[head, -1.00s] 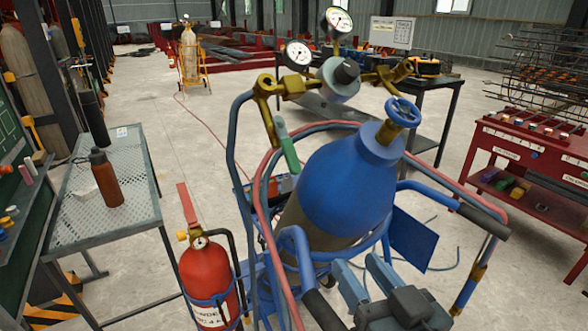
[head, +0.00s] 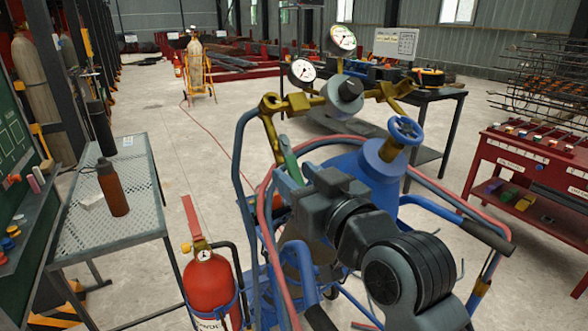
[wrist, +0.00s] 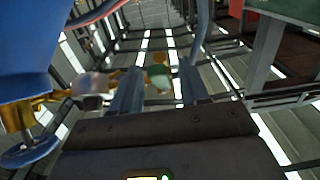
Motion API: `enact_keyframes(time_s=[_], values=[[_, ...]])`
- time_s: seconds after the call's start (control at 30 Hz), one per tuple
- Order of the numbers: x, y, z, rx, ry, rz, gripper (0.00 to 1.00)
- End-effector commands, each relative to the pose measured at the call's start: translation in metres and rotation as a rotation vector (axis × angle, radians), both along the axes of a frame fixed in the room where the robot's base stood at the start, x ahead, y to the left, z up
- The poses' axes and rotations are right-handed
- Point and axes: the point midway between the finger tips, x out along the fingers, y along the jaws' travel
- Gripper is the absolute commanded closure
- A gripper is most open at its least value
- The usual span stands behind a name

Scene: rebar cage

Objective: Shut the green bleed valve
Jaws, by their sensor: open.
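The green bleed valve lever (head: 289,160) hangs below the brass fitting (head: 270,104) on the left of the regulator (head: 343,92). Its lower end is close to my gripper (head: 298,170), whose dark body covers part of the cylinder. In the wrist view my gripper (wrist: 160,88) is open, its two blue-grey fingers apart. I cannot tell whether a finger touches the lever. The blue cylinder (head: 380,170) has a blue handwheel (head: 405,130) on top.
Red and blue hoses and the blue cart frame (head: 240,150) surround the cylinder closely. A red extinguisher (head: 210,285) stands at the front left. A mesh table (head: 145,190) with a brown bottle (head: 112,190) is at left, a red tool cart (head: 530,150) at right.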

Motion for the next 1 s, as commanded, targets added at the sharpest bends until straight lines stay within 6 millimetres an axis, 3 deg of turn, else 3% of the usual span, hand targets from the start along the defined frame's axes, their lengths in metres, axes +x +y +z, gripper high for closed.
enact_keyframes(time_s=[0.2, 0.47, 0.9, 1.0], values=[[0.0128, 0.0086, 0.0001, 0.000, 0.000, 0.000, 0.55], [0.0137, 0.0089, -0.0002, 0.001, -0.001, -0.001, 0.55], [0.0134, 0.0087, -0.0001, 0.001, -0.001, -0.001, 0.97], [0.0135, 0.0086, 0.0000, 0.001, -0.001, -0.001, 1.00]])
